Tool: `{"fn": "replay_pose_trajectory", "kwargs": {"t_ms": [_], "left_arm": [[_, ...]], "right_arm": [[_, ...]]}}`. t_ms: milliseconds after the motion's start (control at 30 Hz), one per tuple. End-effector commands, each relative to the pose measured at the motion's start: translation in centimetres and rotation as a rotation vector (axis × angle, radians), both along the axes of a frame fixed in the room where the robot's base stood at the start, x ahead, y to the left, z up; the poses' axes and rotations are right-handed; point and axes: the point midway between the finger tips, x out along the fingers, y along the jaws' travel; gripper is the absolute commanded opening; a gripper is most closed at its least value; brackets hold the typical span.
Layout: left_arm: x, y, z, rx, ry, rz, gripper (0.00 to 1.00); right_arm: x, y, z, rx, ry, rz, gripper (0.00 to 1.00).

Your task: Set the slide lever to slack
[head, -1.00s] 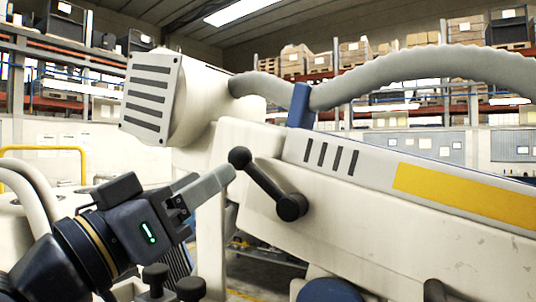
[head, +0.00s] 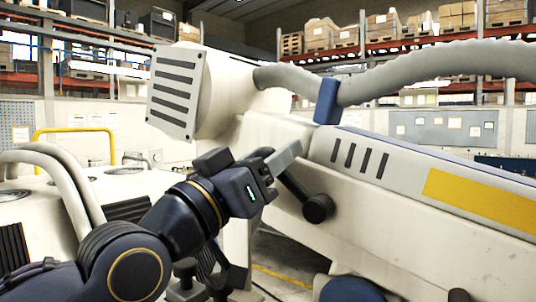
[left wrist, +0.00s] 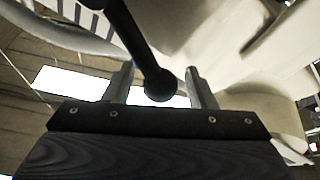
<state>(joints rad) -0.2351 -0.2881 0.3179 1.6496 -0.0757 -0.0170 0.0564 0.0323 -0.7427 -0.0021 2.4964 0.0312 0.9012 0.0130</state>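The slide lever (head: 299,190) is a black rod on the side of the big white arm (head: 410,215). Its round hub (head: 318,208) is at the lower right and the rod slants up and left. My left gripper (head: 284,158) is at the lever's upper end, and its fingers hide the ball knob in the head view. In the left wrist view the ball knob (left wrist: 160,86) sits between the two fingers of the left gripper (left wrist: 161,86), with a gap showing on each side. The gripper is open around the knob. My right gripper is not in view.
A ribbed grey hose (head: 430,75) runs above the white arm, held by a blue clip (head: 326,101). A white block with a slotted end plate (head: 176,92) stands above my gripper. A yellow rail (head: 75,131) and grey hoses (head: 62,178) are at the left.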

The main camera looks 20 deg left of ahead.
Motion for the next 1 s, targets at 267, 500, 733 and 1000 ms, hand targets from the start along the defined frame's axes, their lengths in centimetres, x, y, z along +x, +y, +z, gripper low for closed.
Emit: {"fn": "replay_pose_trajectory", "kwargs": {"t_ms": [267,500,733,1000], "left_arm": [[0.0,0.0,0.0,0.000,0.000,0.000,0.14],[0.0,0.0,0.0,0.000,0.000,0.000,0.00],[-0.1,-0.1,0.0,0.030,-0.012,-0.002,0.00],[-0.4,-0.7,0.8,0.172,-0.067,-0.006,0.00]], "right_arm": [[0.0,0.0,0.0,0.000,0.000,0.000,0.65],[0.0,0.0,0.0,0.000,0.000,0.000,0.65],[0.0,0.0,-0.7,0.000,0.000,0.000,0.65],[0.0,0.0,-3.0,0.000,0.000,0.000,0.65]]}}
